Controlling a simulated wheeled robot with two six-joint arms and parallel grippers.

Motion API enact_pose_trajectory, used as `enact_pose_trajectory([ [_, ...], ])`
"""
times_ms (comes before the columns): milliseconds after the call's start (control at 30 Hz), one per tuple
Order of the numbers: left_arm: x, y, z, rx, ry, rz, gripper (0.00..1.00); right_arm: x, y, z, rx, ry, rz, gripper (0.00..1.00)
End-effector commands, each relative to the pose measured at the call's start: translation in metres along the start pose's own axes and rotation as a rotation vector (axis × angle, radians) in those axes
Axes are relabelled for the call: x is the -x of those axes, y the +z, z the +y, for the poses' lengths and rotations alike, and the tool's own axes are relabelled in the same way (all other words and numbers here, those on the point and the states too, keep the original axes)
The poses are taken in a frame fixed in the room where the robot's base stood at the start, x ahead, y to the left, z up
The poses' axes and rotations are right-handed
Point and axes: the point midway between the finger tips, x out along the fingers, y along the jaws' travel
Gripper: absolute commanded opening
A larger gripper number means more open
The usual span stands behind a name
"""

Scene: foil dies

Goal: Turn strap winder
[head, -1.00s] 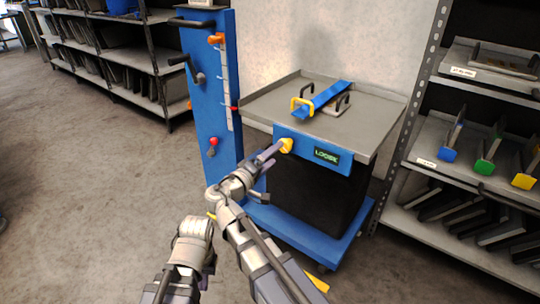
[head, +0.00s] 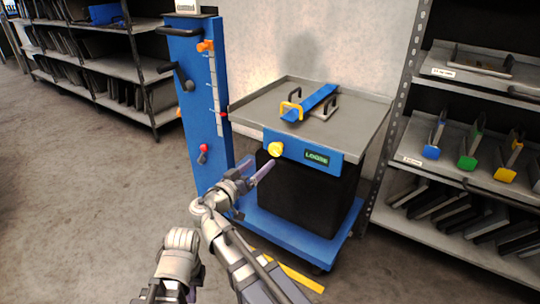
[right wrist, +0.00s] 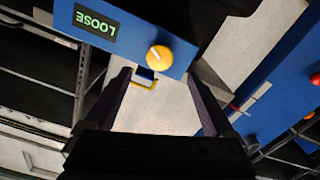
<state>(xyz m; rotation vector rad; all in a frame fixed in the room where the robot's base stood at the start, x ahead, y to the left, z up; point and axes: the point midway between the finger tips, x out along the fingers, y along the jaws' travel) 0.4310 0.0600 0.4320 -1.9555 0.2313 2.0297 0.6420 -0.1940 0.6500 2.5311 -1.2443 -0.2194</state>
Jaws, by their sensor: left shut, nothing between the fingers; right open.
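The yellow winder knob (head: 276,149) sits on the blue front panel (head: 300,149) of a cart, beside a green display (head: 317,157) reading LOOSE. A blue strap (head: 316,100) lies across the cart's grey top. My right gripper (head: 260,170) is just below and in front of the knob, apart from it. In the right wrist view my right gripper (right wrist: 160,88) is open and empty, with the knob (right wrist: 159,57) beyond its fingertips and a pale mark on the knob's face. My left arm shows at the bottom of the head view, but its gripper is not visible.
A blue post (head: 194,110) with dark handles, an orange knob and a red knob stands left of the cart. A shelf rack (head: 470,185) with coloured-ended holders is close on the right. Open floor (head: 80,200) lies to the left.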

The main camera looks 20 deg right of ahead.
Motion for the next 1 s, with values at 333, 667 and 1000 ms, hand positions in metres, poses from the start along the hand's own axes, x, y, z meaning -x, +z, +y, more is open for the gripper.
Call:
enact_pose_trajectory([
  [333,0.000,0.000,0.000,0.000,0.000,0.000,0.00,0.002,0.000,-0.001,-0.346,0.000,0.000,0.89],
  [667,0.000,0.000,0.000,0.000,0.000,0.000,0.00,-0.023,0.000,-0.001,-0.350,0.004,-0.001,0.89],
  [1000,0.000,0.000,0.000,0.000,0.000,0.000,0.00,-0.068,0.000,-0.001,-0.349,0.001,0.000,0.89],
])
